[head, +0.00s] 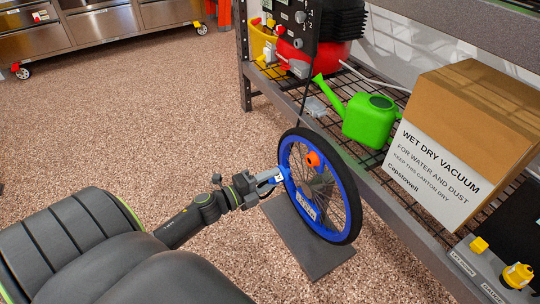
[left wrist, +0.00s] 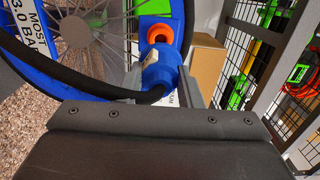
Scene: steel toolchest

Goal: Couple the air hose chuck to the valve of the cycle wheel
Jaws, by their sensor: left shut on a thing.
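The cycle wheel (head: 346,211) stands upright on a dark grey base plate (head: 318,250), with a blue rim, black tyre and thin spokes. My left gripper (head: 272,180) is at the wheel's left edge, shut on the blue air hose chuck (head: 285,173). The chuck also shows between the fingers in the left wrist view (left wrist: 158,72). An orange ring-shaped part (head: 313,158) is at the wheel. In the left wrist view that ring (left wrist: 156,37) is just beyond the chuck's end; I cannot tell whether they touch. The valve stem is not clearly visible. My right gripper is out of view.
A steel wire shelf (head: 385,195) runs behind the wheel. It carries a green watering can (head: 370,120), a vacuum carton (head: 440,170) and a red machine (head: 338,55). A thin dark line hangs down behind the wheel. The speckled floor at left is free.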

